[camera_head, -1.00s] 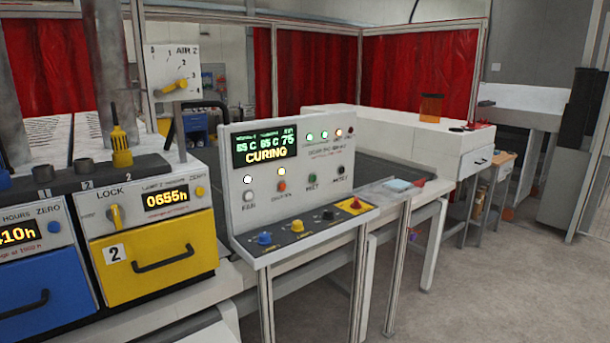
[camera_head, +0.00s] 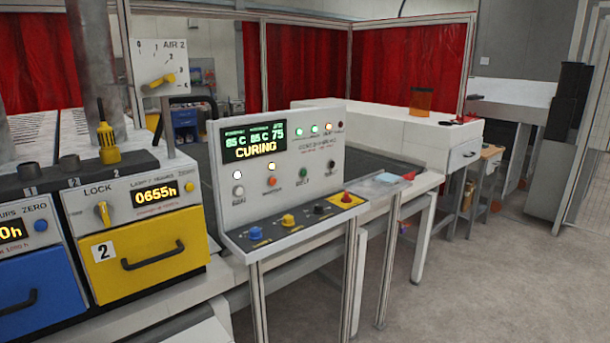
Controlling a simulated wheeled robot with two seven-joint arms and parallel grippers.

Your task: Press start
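A grey-white control panel (camera_head: 276,165) stands in the middle of the view. Its display (camera_head: 253,143) reads CURING in yellow, with smaller green figures above. Several small lamps and buttons with labels too small to read sit below and beside the display. On the sloped shelf in front are a blue button (camera_head: 255,233), a yellow button (camera_head: 288,220), a black knob (camera_head: 320,208) and a red button (camera_head: 346,197) on a yellow patch. I cannot read which one is labelled start. Neither gripper is in view.
A yellow drawer unit (camera_head: 140,245) marked 2 and a blue drawer unit (camera_head: 40,285) stand left of the panel. A white machine body (camera_head: 385,135) with a drawer is behind right. Metal posts stand below the panel. The grey floor (camera_head: 480,275) at the right is clear.

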